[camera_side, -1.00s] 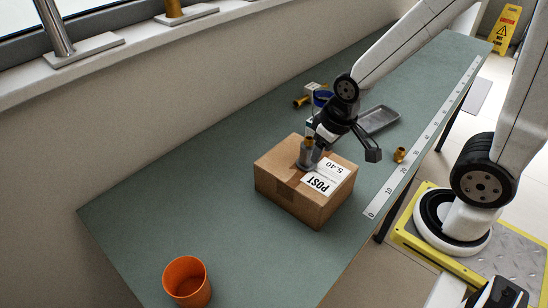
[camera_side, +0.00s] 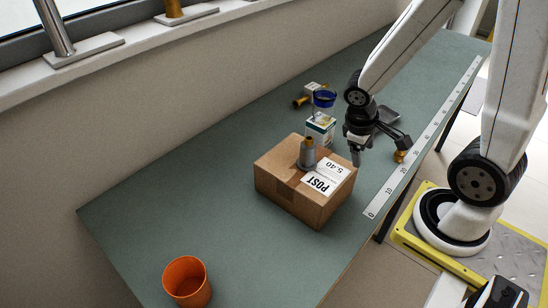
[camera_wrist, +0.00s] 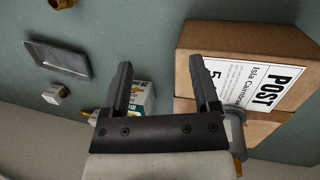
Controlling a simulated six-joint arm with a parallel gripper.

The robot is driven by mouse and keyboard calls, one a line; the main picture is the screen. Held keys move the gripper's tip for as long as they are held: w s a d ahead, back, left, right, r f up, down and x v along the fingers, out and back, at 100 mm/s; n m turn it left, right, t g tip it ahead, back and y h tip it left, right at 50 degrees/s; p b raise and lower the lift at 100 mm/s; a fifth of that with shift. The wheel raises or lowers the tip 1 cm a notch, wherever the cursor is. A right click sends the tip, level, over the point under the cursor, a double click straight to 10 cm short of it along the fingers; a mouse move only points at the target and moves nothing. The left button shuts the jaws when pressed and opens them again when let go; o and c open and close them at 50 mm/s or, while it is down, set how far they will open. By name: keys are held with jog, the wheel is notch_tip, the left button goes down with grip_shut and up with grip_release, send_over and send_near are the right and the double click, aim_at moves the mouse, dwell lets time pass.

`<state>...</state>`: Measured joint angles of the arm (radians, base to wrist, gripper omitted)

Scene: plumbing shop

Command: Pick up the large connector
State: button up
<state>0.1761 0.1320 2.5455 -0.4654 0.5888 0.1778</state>
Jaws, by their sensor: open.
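Three brass pieces show, and I cannot tell for sure which is the large connector. One brass fitting (camera_side: 400,156) lies on the bench near the ruler strip; it is partly cut off at the top of the wrist view (camera_wrist: 62,3). Another brass piece (camera_side: 301,102) lies at the back. The third is a brass top (camera_side: 308,143) on a grey flanged piece (camera_side: 307,160), standing on the carton; the grey piece is partly behind a finger in the wrist view (camera_wrist: 235,122). My gripper (camera_side: 356,158) is open and empty, right of the carton; its fingers (camera_wrist: 160,70) are apart.
The carton (camera_side: 285,193) stands beside my gripper. A grey tray (camera_side: 389,115) lies beyond my gripper. An orange cup (camera_side: 186,283) stands at the front left; the bench between is clear.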

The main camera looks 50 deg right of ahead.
jog(key=s+d+f+n+g+h, duration=0.1)
jog(key=s+d+n+g+h, duration=0.35)
jog(key=d, duration=0.55)
jog(key=n+t+h, duration=0.3)
jog(key=n+h, duration=0.3)
jog(key=n, duration=0.5)
send_over(400, 155)
jog(key=shift+w+d+f+m, duration=0.1)
jog(key=shift+w+f+m, duration=0.05)
jog(key=shift+f, duration=0.4)
jog(key=shift+w+f+m, duration=0.1)
jog(key=shift+w+f, duration=0.05)
jog(key=shift+f, duration=0.35)
jog(key=shift+f, duration=0.1)
jog(key=shift+f, duration=1.85)
jog(key=shift+f, duration=0.1)
jog(key=shift+f, duration=1.4)
jog(key=shift+x, duration=1.5)
